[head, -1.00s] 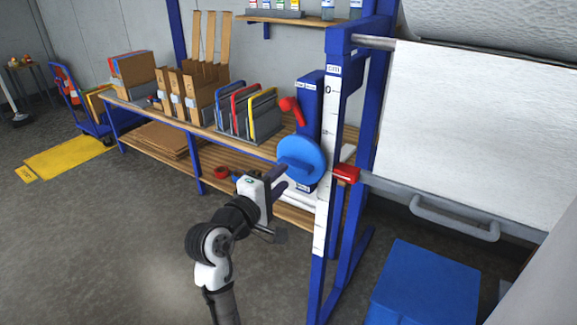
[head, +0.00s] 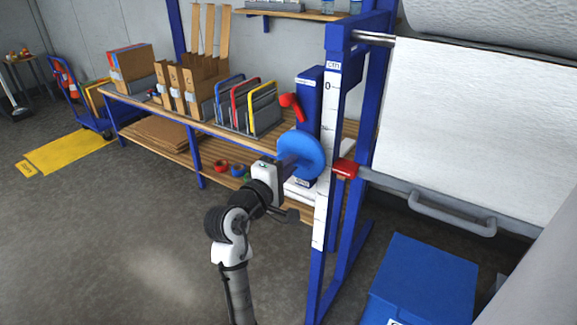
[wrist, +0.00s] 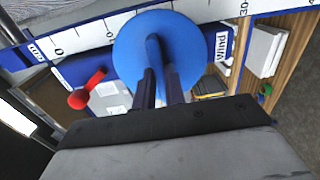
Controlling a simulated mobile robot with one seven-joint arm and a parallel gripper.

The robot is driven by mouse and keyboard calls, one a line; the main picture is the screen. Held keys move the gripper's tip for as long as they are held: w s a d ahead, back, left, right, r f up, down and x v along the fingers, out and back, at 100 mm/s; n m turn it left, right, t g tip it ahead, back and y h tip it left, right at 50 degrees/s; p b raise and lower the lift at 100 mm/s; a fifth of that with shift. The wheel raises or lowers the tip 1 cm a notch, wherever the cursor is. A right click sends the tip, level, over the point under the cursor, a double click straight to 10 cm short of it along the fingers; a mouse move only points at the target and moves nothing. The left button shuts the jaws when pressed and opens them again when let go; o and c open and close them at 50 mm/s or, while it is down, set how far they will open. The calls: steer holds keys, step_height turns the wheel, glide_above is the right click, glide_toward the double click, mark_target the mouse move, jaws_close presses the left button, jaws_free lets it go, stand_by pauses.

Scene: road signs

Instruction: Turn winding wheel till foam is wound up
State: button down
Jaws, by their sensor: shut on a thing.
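The blue winding wheel (head: 303,153) is a round disc on the side of the blue upright frame, below a blue box with a red lever (head: 292,103). My gripper (head: 286,160) is at the wheel's face. In the wrist view the wheel (wrist: 187,52) fills the middle, and my gripper's fingers (wrist: 159,84) are shut on the raised bar across its face. The white foam sheet (head: 475,130) hangs from a grey-white roll (head: 490,25) at the top right.
A ruler strip (head: 325,170) runs down the upright. A red clamp (head: 345,169) and a grey bar with a handle (head: 450,214) sit at the frame. A blue box (head: 425,280) stands on the floor. A wooden bench (head: 200,126) holds cartons and folders.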

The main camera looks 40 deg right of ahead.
steer(key=shift+m, duration=0.3)
steer(key=shift+m+b, duration=7.6)
steer(key=shift+m, duration=3.9)
steer(key=c, duration=1.5)
jaws_free()
steer(key=shift+o, duration=0.2)
